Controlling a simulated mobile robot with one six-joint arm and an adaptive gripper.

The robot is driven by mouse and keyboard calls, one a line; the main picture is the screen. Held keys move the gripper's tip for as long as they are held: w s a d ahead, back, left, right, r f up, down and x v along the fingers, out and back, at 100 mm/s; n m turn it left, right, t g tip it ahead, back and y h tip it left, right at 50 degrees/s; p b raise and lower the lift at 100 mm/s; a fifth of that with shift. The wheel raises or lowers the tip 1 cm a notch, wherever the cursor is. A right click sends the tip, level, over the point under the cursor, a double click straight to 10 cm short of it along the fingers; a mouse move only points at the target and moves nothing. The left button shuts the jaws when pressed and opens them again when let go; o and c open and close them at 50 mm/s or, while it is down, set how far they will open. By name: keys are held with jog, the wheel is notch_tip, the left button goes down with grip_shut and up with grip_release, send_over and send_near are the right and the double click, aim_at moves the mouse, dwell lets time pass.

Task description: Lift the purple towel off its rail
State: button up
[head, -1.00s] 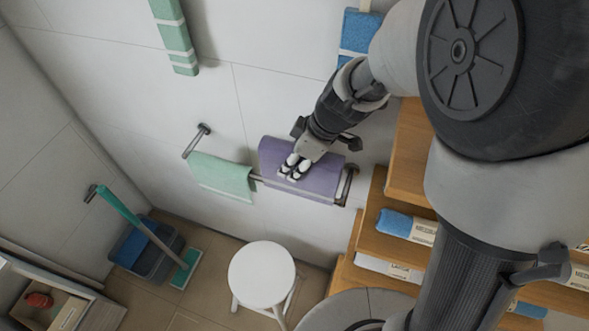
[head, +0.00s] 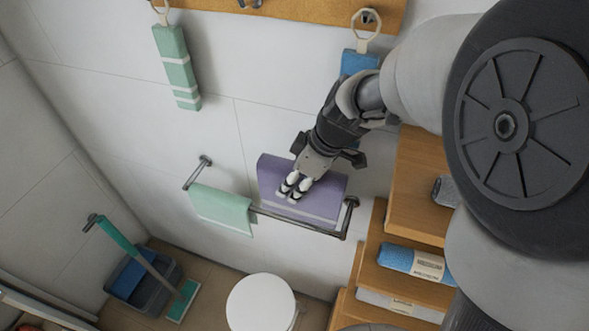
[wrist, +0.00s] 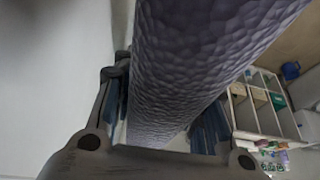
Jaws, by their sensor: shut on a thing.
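The purple towel (head: 325,200) shows in the head view with its lower edge along the wall rail (head: 310,226). The rail's bare bar shows along that edge. I cannot tell whether the towel still touches the bar. My gripper (head: 293,189) is shut on the towel, with its pale fingertips over the towel's face. In the wrist view the towel (wrist: 200,65) fills the middle as a thick, dimpled roll between the fingers of my gripper (wrist: 165,115). The towel's far side is hidden.
A mint towel (head: 222,208) hangs on the rail's left part. A green towel (head: 177,65) and a blue towel (head: 358,62) hang above. Wooden shelves (head: 420,180) stand close right. A white stool (head: 261,302) and a bucket (head: 140,275) are below.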

jog(key=s+d+b, duration=0.2)
jog(key=s+b, duration=0.1)
jog(key=s, duration=0.6)
jog(key=shift+s+d+b, duration=0.25)
jog(key=shift+b, duration=0.05)
